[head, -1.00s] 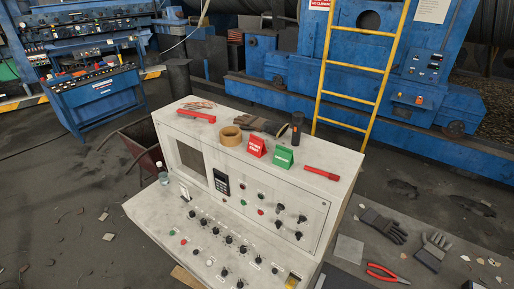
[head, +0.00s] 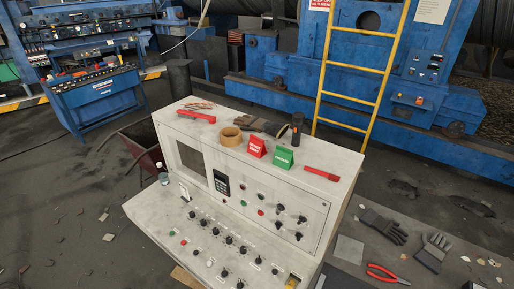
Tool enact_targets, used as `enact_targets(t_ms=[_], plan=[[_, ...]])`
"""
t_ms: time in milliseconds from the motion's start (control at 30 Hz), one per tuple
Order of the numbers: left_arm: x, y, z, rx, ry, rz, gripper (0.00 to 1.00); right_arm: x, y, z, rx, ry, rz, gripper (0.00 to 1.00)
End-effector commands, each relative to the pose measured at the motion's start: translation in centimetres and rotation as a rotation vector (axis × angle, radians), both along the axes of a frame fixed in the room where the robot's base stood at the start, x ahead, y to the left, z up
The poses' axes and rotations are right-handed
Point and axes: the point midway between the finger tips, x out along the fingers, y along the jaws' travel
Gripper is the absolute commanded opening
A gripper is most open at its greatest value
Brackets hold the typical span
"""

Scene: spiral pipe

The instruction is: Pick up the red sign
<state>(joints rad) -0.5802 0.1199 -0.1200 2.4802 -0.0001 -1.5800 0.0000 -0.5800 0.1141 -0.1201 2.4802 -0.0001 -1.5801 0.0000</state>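The red sign (head: 256,147) stands on the flat top of the white control console, near its middle. It is a small tent-shaped sign with pale lettering on its front. A green sign (head: 283,157) of the same shape stands just right of it, close beside it. Neither of my grippers shows in the head view, and nothing is touching the red sign.
Around the signs on the console (head: 330,187) are a tape roll (head: 231,137), dark gloves (head: 262,125), a black flashlight (head: 297,129) and red bars at left (head: 196,116) and right (head: 321,174). A small bottle (head: 163,178) stands lower left. A yellow ladder (head: 354,68) rises behind.

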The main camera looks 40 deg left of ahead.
Motion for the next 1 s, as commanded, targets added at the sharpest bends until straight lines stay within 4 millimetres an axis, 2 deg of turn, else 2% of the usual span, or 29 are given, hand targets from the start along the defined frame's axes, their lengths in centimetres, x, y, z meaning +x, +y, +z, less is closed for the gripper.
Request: enact_targets(t_ms=[67,733,1000], plan=[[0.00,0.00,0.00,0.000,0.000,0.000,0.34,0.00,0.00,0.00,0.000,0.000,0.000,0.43],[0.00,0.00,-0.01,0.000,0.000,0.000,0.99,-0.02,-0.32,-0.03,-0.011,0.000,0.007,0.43],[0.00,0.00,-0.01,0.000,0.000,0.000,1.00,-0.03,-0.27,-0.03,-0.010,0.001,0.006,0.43]])
